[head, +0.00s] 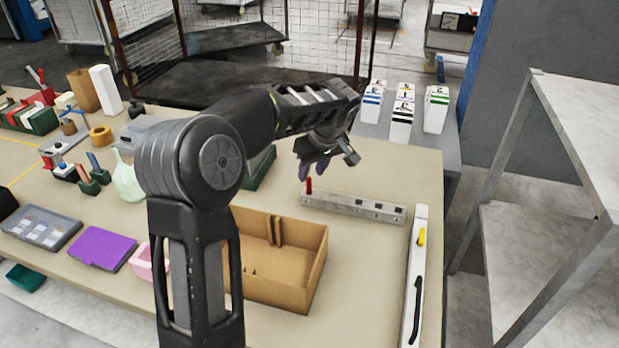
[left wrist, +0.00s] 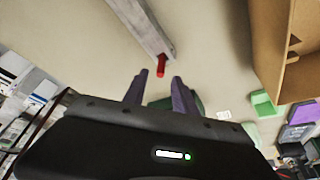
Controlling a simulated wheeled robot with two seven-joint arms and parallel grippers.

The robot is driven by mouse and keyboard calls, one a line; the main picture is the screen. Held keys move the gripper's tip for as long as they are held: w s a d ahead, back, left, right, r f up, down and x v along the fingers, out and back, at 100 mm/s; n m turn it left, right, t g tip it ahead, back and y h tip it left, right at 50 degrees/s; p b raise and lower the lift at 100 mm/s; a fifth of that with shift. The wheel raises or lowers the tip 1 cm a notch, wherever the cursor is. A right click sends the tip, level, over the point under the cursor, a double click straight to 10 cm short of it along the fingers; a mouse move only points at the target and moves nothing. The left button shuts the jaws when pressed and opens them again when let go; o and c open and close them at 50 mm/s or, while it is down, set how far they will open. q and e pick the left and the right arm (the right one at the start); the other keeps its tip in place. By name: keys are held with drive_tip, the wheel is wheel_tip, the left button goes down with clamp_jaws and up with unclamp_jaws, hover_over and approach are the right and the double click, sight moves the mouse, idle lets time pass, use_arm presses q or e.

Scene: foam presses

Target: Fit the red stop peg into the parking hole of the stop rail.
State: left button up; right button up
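The stop rail (head: 352,207) is a long grey bar with dark holes along it, lying on the table right of centre. The red stop peg (head: 309,185) stands upright at the rail's left end; I cannot tell how deep it sits. My left gripper (head: 314,170) is just above and behind the peg in the head view. In the left wrist view, its two purple fingers (left wrist: 158,85) are apart with nothing between them, and the peg (left wrist: 161,66) shows just beyond the tips at the end of the rail (left wrist: 142,26). My right gripper is not in view.
An open cardboard box (head: 290,296) stands in front of the rail. A white bar with a black handle (head: 416,290) lies along the table's right edge. Several labelled white boxes stand behind on a grey surface. The tabletop around the rail is mostly clear.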

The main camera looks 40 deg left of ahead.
use_arm(q)
drive_tip(key=v, duration=0.8)
drive_tip(key=shift+b, duration=0.3)
drive_tip(key=shift+s, duration=0.1)
